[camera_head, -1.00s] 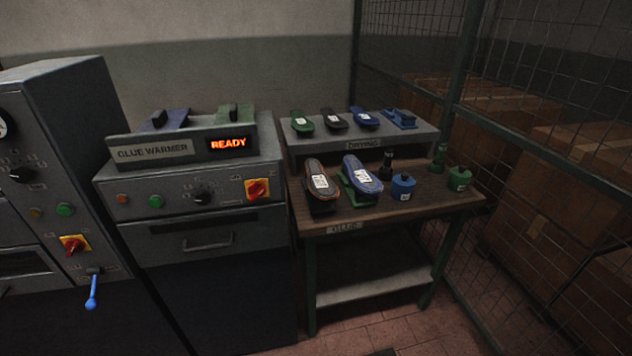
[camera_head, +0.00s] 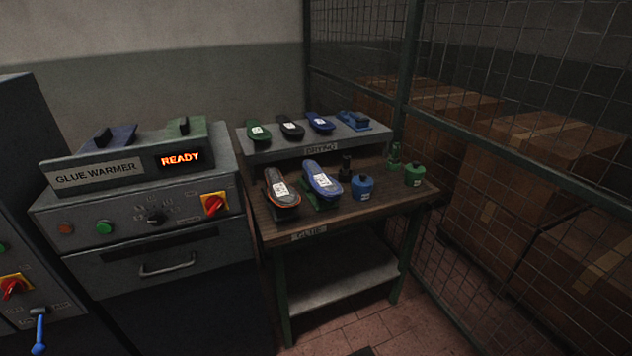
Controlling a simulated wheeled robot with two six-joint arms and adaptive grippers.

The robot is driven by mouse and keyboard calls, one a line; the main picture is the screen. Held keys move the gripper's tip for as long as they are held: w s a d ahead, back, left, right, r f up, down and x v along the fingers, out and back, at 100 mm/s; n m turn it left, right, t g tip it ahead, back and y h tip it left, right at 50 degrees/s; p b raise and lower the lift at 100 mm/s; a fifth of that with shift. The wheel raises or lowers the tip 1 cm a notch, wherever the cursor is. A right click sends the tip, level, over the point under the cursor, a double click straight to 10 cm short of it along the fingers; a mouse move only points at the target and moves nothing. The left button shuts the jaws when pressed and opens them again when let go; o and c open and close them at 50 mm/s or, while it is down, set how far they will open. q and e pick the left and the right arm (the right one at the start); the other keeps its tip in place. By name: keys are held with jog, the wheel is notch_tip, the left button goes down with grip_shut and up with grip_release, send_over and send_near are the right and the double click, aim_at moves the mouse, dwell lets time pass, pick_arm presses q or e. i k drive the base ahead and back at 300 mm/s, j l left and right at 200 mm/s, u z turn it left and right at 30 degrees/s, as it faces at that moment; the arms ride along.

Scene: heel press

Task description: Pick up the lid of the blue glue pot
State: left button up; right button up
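The blue glue pot (camera_head: 362,190) stands upright on the wooden glue table, right of the two labelled shoe soles. Its lid (camera_head: 363,179) sits on top of it, with a small knob. A green pot (camera_head: 415,175) stands to its right, and a dark bottle-like item (camera_head: 346,166) stands just behind it. Neither of my grippers shows in this view, so I cannot see how they stand.
The glue table (camera_head: 310,226) carries an orange-edged sole (camera_head: 281,188) and a blue sole (camera_head: 322,180). A drying shelf (camera_head: 290,152) with several soles is behind. The glue warmer (camera_head: 150,215) reading READY is left; a wire cage (camera_head: 500,150) with boxes is right. Some floor (camera_head: 420,325) shows below the table.

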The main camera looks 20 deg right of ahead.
aim_at(361, 183)
jog(key=i+l, duration=0.75)
